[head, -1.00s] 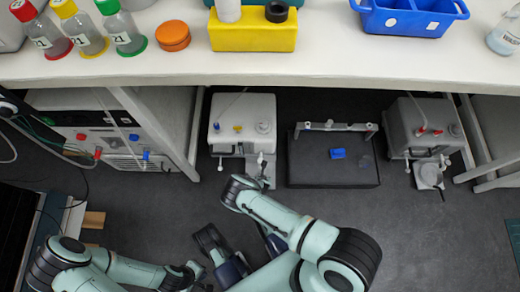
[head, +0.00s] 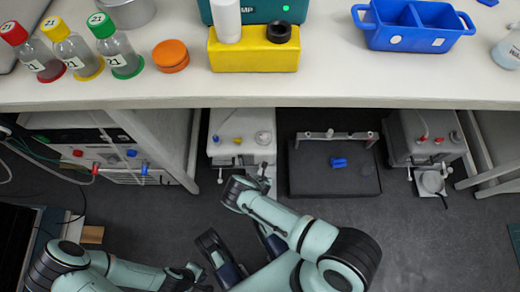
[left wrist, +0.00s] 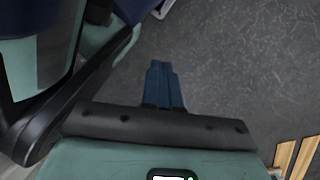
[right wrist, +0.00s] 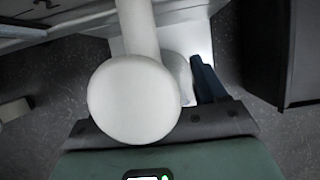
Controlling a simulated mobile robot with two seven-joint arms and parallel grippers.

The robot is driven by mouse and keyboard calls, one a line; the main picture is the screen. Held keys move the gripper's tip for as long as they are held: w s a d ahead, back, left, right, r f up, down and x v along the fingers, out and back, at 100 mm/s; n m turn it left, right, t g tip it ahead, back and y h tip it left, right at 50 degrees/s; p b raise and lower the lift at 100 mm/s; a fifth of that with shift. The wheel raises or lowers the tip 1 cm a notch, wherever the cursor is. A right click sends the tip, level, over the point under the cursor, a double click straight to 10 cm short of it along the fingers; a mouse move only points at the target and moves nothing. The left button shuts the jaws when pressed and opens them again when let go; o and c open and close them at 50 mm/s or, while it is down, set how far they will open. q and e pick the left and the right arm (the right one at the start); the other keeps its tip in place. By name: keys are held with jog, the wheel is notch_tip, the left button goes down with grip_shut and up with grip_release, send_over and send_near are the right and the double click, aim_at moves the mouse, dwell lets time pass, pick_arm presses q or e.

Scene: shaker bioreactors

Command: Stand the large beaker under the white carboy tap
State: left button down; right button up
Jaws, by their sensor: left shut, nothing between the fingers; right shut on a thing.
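In the right wrist view, my right gripper (right wrist: 168,66) is shut on a pale, see-through curved thing (right wrist: 183,75), apparently the large beaker. A white round disc on a stem (right wrist: 130,100), perhaps part of the tap, stands close to the camera and hides one finger and much of the held thing. My left gripper (left wrist: 162,70) is shut and empty above the dark floor.
Bottles, a yellow block (head: 240,57) and a blue bin (head: 410,40) stand on the bench (head: 330,85) above.

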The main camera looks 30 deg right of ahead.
jog(key=shift+s+a+f, duration=0.15)
jog(key=shift+s+f, duration=0.25)
jog(key=shift+f, duration=0.1)
jog(key=o, duration=1.1)
pick_arm(q)
jog(key=shift+w, duration=0.1)
pick_arm(e)
jog(key=shift+r, duration=0.1)
pick_arm(q)
jog(key=w+d+r+t+p, duration=0.1)
jog(key=w+r+t+p, duration=0.3)
jog(key=w, duration=0.8)
notch_tip(320, 180, up, 5)
jog(key=shift+d+f+m+p, duration=0.15)
jog(key=shift+d+m+p, duration=0.25)
jog(key=shift+p, duration=0.7)
pick_arm(e)
jog(key=w+v, duration=0.1)
jog(key=v, duration=1.2)
jog(key=shift+s+r, duration=0.2)
jog(key=shift+r, duration=0.4)
pick_arm(q)
jog(key=shift+w, duration=0.1)
